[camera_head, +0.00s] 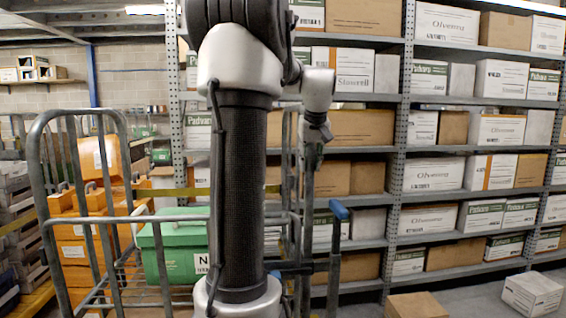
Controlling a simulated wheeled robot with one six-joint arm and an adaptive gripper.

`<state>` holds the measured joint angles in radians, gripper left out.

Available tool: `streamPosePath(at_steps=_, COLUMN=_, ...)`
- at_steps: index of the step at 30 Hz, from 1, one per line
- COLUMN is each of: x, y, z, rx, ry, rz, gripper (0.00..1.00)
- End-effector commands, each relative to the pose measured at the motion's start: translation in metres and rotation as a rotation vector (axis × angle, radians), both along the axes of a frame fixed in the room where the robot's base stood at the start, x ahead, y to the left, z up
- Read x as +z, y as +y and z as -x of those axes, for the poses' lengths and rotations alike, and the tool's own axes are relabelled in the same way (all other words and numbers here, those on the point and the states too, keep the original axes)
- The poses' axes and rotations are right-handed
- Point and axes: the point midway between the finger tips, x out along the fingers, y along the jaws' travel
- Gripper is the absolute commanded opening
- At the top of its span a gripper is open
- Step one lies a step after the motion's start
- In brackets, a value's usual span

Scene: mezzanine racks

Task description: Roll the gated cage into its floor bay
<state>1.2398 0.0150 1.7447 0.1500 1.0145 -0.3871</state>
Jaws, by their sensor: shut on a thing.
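The gated cage is a grey tubular roll cage (45,165) around the lower left and centre. Its left end frame has tall rounded bars, and a horizontal rail crosses the front. A green lidded box (180,238) sits inside it. A blue-tipped handle (338,209) shows at its right side. My gripper (315,145) is at the upper part of an upright post on the cage's right side and is shut on it. The fingers are small and dark in this view. My arm hides the middle of the cage. I cannot make out the floor bay.
Grey shelving (398,180) full of cartons stands behind and to the right. Orange boxes (80,232) show through the cage's left bars; I cannot tell whether they are inside. Loose cartons (530,294) (416,306) lie on the floor at the lower right. Stacked grey crates (18,215) stand at the left edge.

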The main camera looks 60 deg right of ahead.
Motion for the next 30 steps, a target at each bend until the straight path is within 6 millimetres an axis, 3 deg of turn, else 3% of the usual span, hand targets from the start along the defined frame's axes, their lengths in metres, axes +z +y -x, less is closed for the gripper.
streamPosePath(at_steps=1, x=-0.001, y=-0.011, z=0.015, rx=-0.009, ry=0.005, rz=-0.001, gripper=0.0)
streamPosePath(at_steps=6, x=-0.001, y=-0.04, z=0.053, rx=-0.008, ry=0.005, rz=-0.001, gripper=0.0)
streamPosePath(at_steps=15, x=-0.001, y=-0.086, z=0.111, rx=-0.005, ry=0.003, rz=0.0, gripper=0.0)
streamPosePath(at_steps=22, x=-0.001, y=-0.109, z=0.14, rx=-0.003, ry=0.002, rz=-0.001, gripper=0.0)
streamPosePath(at_steps=30, x=0.0, y=-0.12, z=0.153, rx=-0.001, ry=0.0, rz=-0.001, gripper=0.0)
